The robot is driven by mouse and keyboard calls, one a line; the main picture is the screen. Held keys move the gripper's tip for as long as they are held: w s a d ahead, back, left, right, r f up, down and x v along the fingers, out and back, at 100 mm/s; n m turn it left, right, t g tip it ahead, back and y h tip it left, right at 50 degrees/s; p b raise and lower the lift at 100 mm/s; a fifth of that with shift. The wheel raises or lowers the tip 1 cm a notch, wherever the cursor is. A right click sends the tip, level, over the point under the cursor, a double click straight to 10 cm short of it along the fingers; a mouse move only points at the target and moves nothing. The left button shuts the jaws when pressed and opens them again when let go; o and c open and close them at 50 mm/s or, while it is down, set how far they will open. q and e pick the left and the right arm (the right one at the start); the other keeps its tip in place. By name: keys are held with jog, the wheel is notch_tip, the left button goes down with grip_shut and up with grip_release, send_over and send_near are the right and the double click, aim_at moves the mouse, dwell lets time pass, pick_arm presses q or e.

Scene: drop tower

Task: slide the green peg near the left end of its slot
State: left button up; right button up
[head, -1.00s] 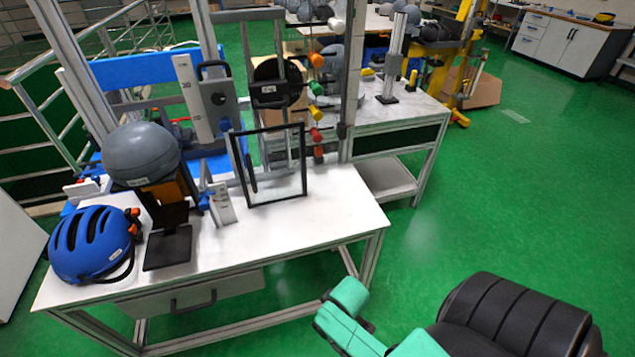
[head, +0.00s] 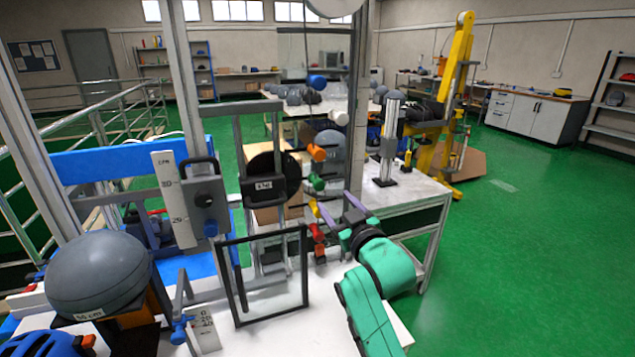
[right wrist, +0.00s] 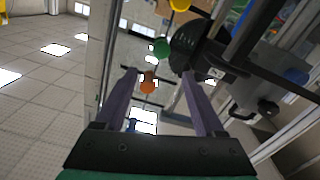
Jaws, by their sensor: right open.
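The green peg (head: 316,184) sticks out from the upright frame on the white table, below an orange peg (head: 317,152) and above a red one (head: 318,232). My right gripper (head: 333,200) is open, its purple fingers just right of and slightly below the green peg in the head view. Nothing is held. The green peg's slot cannot be made out. My left gripper is not in view.
A black-framed clear panel (head: 268,318) stands left of my right arm. A grey ball (head: 98,272) and a scale plate (head: 174,198) stand farther left. A dark disc (head: 268,172) is left of the pegs. A second table (head: 422,188) stands behind.

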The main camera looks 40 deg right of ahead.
aim_at(320, 187)
jog(key=p+x, duration=0.1)
jog(key=x, duration=0.4)
jog(key=shift+w+d+f, duration=0.1)
jog(key=shift+w+d, duration=0.1)
jog(key=shift+w, duration=0.05)
jog(key=x, duration=0.6)
jog(key=shift+f+p, duration=0.25)
jog(key=shift+p, duration=0.05)
jog(key=shift+f, duration=0.1)
jog(key=shift+c, duration=0.3)
grip_shut()
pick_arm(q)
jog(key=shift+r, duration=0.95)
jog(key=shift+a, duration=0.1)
pick_arm(e)
jog(key=shift+a, duration=0.1)
